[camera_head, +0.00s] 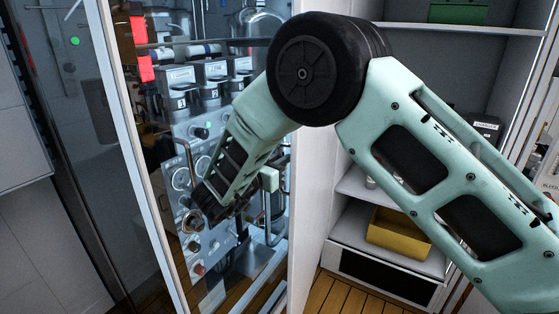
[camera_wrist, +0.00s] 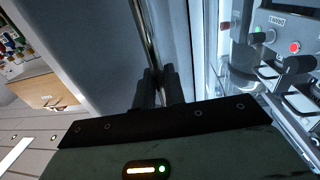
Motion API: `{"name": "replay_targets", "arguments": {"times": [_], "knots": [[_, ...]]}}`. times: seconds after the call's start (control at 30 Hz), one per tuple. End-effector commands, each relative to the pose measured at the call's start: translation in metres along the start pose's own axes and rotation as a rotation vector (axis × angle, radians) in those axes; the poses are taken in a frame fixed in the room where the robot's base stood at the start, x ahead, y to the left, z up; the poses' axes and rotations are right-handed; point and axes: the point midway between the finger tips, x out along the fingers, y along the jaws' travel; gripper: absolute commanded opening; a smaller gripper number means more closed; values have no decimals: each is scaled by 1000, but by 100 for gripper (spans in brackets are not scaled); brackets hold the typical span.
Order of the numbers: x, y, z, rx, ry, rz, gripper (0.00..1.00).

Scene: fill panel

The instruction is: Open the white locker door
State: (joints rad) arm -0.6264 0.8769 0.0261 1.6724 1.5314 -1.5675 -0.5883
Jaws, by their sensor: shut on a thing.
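The white locker door (camera_head: 311,150) shows as a narrow upright panel in the middle of the head view. It stands swung out, and the shelves inside the locker show to its right. In the wrist view the door's pale face (camera_wrist: 85,50) fills the upper left. A metal bar handle (camera_wrist: 143,30) runs along it. My gripper (camera_wrist: 157,88) is shut on this handle, with its dark fingers around the bar. In the head view my arm covers part of the door, and I cannot make out the fingertips.
A glass-fronted cabinet with a control panel (camera_head: 185,180) stands close at the left of the door. Inside the locker, a yellow bin (camera_head: 398,233) and a green box (camera_head: 458,12) sit on shelves. Wooden floor (camera_head: 345,296) shows below. Open floor lies at the far left.

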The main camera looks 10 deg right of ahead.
Motion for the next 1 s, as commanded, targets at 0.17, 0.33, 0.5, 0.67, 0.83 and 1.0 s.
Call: {"name": "replay_targets", "arguments": {"times": [0.17,0.33,0.5,0.67,0.83,1.0], "knots": [[2,0,-2,3,3,2,28],[1,0,-1,2,2,1,28],[-7,0,0,2,2,-1,28],[-33,0,2,2,1,-3,28],[-73,-1,2,3,1,-3,28],[-113,-1,2,3,1,-2,28]]}}
